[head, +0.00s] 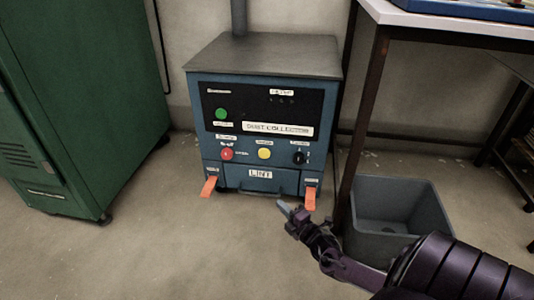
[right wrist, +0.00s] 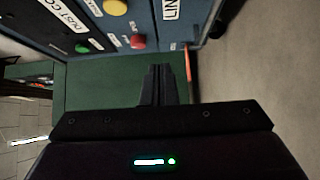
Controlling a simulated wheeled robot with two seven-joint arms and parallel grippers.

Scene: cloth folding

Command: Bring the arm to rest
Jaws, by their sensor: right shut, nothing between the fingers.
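My right gripper (head: 284,209) is in front of the lower part of a blue dust collector (head: 212,150), just left of its right orange latch. In the right wrist view its two fingers (right wrist: 159,70) are together with nothing between them. My right arm comes in from the lower right of the head view. I cannot tell whether the fingertips touch the machine. My left gripper is not in view.
The dust collector has a LINT drawer (head: 260,174) and orange latches (head: 209,187) hanging down. A grey bin (head: 430,205) stands at right beside a table leg (head: 362,115). A green cabinet (head: 85,90) stands at left. The floor (head: 180,255) in front is clear.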

